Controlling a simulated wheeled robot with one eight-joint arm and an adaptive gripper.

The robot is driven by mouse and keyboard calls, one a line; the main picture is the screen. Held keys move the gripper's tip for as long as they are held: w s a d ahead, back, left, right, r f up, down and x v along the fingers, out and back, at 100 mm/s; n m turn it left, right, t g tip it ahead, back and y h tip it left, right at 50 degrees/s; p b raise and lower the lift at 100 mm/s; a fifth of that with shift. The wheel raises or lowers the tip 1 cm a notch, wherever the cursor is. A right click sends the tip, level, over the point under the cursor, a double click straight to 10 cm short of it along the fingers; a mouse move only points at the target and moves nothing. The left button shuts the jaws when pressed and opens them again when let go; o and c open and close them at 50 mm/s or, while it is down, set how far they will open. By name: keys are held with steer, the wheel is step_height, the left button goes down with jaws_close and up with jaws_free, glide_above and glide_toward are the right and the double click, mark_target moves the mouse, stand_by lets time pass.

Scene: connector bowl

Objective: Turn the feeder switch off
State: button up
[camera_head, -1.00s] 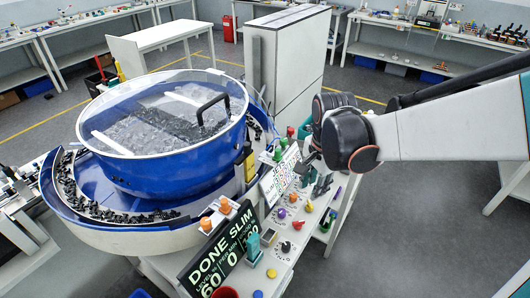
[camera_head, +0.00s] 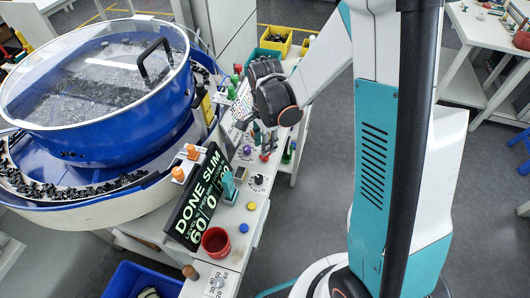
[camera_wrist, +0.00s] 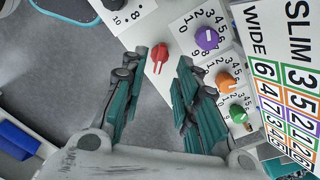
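My gripper (camera_wrist: 163,62) is open, with its two teal fingers pointing at the control panel. A red pointer knob (camera_wrist: 160,57) on a white plate shows between the fingertips in the wrist view. I cannot tell whether the fingers touch it. No feeder label is readable, so I cannot tell for certain which control is the feeder switch. In the head view my gripper (camera_head: 262,136) is over the far part of the panel and hides some controls. A display (camera_head: 197,195) reads "DONE SLIM", with 60 and 0 below.
A chart (camera_wrist: 285,70) stands at the right. The blue bowl feeder (camera_head: 100,125) is left of the panel; a red cup (camera_head: 216,242) stands near its front.

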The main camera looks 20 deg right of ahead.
steer(key=shift+f+b, duration=0.4)
steer(key=shift+f, duration=1.7)
jaws_close()
